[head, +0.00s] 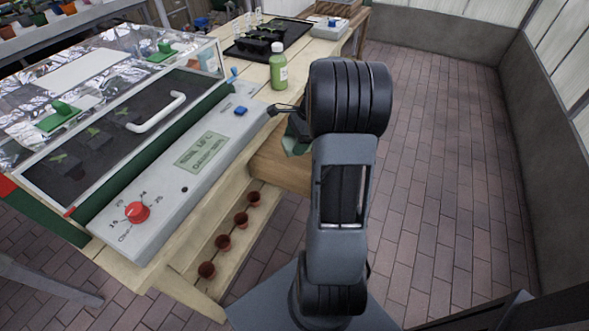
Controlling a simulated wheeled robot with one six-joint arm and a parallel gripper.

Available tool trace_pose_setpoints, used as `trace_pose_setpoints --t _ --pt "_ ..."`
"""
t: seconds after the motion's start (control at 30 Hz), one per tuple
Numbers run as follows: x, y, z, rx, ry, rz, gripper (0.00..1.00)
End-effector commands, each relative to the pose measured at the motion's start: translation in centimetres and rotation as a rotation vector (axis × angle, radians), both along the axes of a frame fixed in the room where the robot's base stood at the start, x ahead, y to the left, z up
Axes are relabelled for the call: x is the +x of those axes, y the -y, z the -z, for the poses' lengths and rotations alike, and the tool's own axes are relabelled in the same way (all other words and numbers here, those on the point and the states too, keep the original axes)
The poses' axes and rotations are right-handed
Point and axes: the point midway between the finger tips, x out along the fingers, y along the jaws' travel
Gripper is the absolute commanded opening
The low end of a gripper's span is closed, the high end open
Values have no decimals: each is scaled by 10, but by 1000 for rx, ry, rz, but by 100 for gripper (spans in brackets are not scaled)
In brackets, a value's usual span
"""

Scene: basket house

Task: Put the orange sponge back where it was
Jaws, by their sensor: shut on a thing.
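I see no orange sponge in the head view. My gripper (285,109) is partly hidden behind my own arm, at the right edge of the bench by the end of the grey control panel. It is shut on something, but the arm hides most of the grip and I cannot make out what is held. A grey-green thing (297,147) shows just below the gripper, beside the arm. I cannot tell whether it touches the gripper.
The wooden bench (255,73) carries a green bottle (279,67), a black tray (262,42) and a glass-lidded propagator with a white handle (156,112). Its grey panel has a red knob (137,212). Several small pots stand on a lower shelf. The brick floor (440,150) at right is clear.

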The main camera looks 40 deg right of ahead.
Motion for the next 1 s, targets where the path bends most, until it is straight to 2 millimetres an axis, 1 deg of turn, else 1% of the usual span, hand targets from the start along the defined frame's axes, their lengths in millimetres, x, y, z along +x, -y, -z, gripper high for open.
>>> trace_pose_setpoints --t 0.03,0.23,0.3,0.47,0.73,0.83,1.0 --pt "-1 1 7 0 -1 10 49" --pt "-2 3 36 3 -3 18 49" --pt "-2 3 44 2 -2 18 49" --pt "-1 2 55 1 -1 14 49" --pt "-1 1 93 2 -2 11 49" --pt "-1 1 98 0 0 12 49" --pt "-1 1 97 0 0 11 49"
